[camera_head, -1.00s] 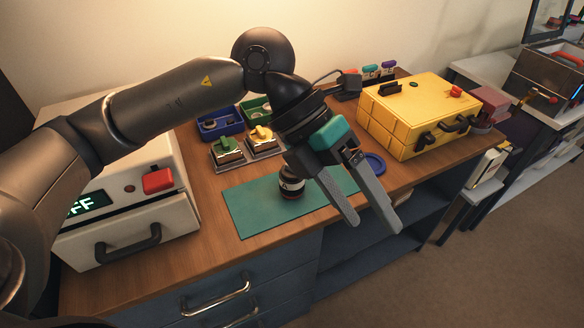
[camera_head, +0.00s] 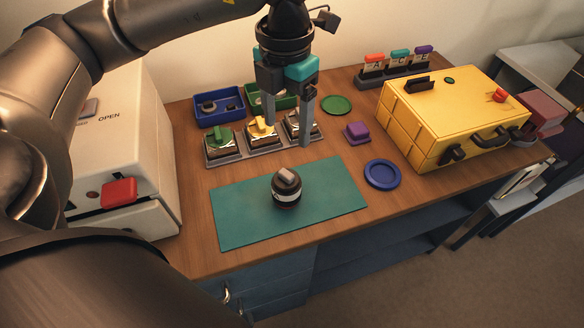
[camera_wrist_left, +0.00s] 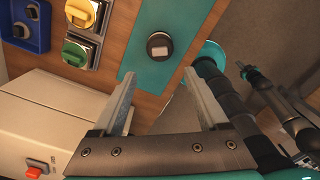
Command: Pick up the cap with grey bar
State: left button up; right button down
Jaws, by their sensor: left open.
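The cap with grey bar (camera_head: 288,178) sits on top of a dark round lens body (camera_head: 286,197) that stands upright on the teal mat (camera_head: 240,220). In the left wrist view the cap (camera_wrist_left: 159,44) shows from above as a dark disc with a pale grey bar. My left gripper (camera_head: 290,132) points down with its fingers apart and empty, above and behind the cap, in front of the holder. In the left wrist view my left gripper's fingertips (camera_wrist_left: 159,76) lie on either side of the cap's column in the picture, with the cap beyond them. My right gripper does not show.
A holder (camera_head: 226,160) with green, yellow and grey-topped pieces stands behind the mat. Blue tray (camera_head: 236,118), purple block (camera_head: 357,133), blue dish (camera_head: 382,174) and yellow case (camera_head: 440,110) surround it. A white box (camera_head: 120,130) stands left.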

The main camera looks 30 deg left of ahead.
aim_at(286, 174)
pick_arm(q)
jog(key=f, duration=0.4)
jog(key=shift+s, duration=0.25)
notch_tip(286, 174, down, 2)
jog(key=shift+w+f+b, duration=0.1)
jog(key=shift+f+b, duration=0.15)
jog(key=shift+b, duration=0.1)
jog(key=shift+f, duration=0.45)
notch_tip(286, 174, down, 5)
jog(key=shift+a+r, duration=0.1)
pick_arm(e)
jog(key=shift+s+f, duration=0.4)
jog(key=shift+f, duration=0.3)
pick_arm(q)
jog(key=shift+c, duration=0.3)
jog(key=c, duration=0.3)
grip_shut()
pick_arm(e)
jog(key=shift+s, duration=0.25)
